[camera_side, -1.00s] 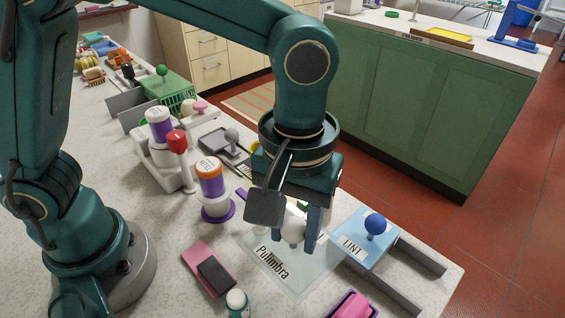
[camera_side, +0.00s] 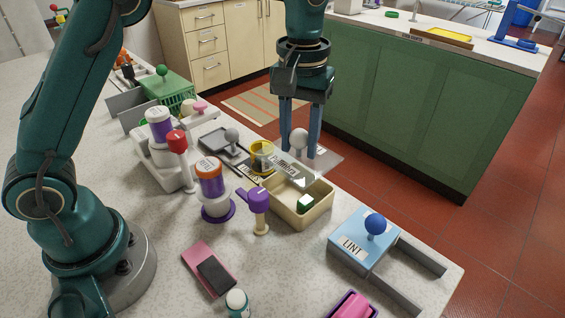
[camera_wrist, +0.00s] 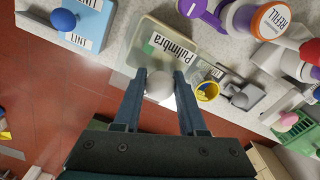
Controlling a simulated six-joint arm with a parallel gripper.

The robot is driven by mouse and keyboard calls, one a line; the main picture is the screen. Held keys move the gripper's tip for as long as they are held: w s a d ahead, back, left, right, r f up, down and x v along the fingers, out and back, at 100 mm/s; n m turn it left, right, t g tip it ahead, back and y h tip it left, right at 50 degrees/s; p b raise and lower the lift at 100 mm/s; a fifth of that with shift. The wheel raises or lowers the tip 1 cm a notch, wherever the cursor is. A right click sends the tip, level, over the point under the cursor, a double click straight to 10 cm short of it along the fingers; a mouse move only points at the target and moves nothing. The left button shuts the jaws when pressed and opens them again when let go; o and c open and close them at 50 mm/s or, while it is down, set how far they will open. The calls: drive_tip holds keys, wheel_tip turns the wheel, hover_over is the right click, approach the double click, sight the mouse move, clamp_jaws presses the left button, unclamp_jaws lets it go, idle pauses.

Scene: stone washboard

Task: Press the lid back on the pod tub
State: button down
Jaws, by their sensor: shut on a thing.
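My gripper (camera_side: 300,142) is shut on the white knob (camera_side: 298,139) of a clear, see-through lid (camera_side: 326,158) marked "Pulimbra". The lid is in the air on the far side of the pod tub, toward the counter's far edge. The pod tub (camera_side: 315,213) is an open beige box on the counter, with a green and white pod (camera_side: 305,202) inside. In the wrist view the knob (camera_wrist: 159,86) sits between my fingers (camera_wrist: 160,88), and the tub (camera_wrist: 150,28) shows beyond it, partly through the lid.
A blue "LINT" box (camera_side: 352,246) with a blue knob stands right of the tub. A purple-topped peg (camera_side: 258,202) and an orange-capped refill jar (camera_side: 212,185) stand left. A yellow cup (camera_side: 261,157) and a grey tray (camera_side: 222,145) are behind. A pink-and-dark block (camera_side: 210,268) lies in front.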

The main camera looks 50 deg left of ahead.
sight(299, 156)
drive_tip(key=shift+f, duration=2.85)
drive_tip(key=shift+f, duration=0.15)
drive_tip(key=shift+c, duration=1.9)
unclamp_jaws()
drive_tip(key=o, duration=0.4)
drive_tip(key=shift+r, duration=3.5)
